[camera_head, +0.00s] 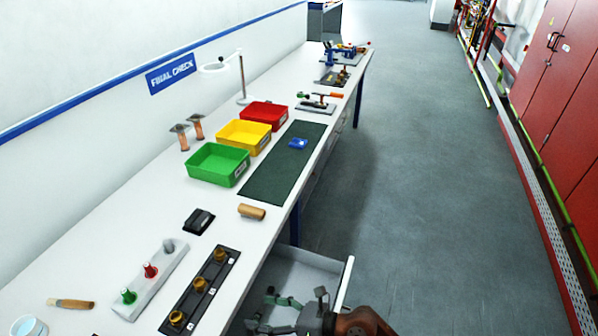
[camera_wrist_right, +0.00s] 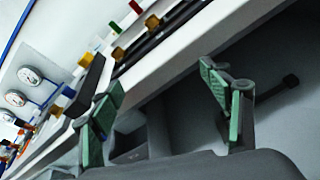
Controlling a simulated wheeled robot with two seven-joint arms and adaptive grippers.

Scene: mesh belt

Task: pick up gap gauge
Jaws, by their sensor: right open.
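My right gripper (camera_head: 274,314) is open at the bottom of the head view, over the pulled-out drawer (camera_head: 318,262). In the right wrist view its two green-padded fingers (camera_wrist_right: 163,95) stand wide apart with nothing between them. I cannot pick out the gap gauge for certain. A dark, thin piece with a squarish end (camera_wrist_right: 290,81) shows beyond the right finger in the wrist view, partly hidden by that finger; I cannot tell what it is. A small blue item (camera_head: 298,143) lies on the dark green mat (camera_head: 262,183). My left gripper is not in view.
The white bench holds green (camera_head: 217,165), yellow (camera_head: 244,136) and red (camera_head: 264,115) bins. Nearer are a black block (camera_head: 199,221), a brown cylinder (camera_head: 251,212), a dark rail (camera_head: 209,279) with brass pieces and a white peg block (camera_head: 151,283). The floor right of the bench is clear.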

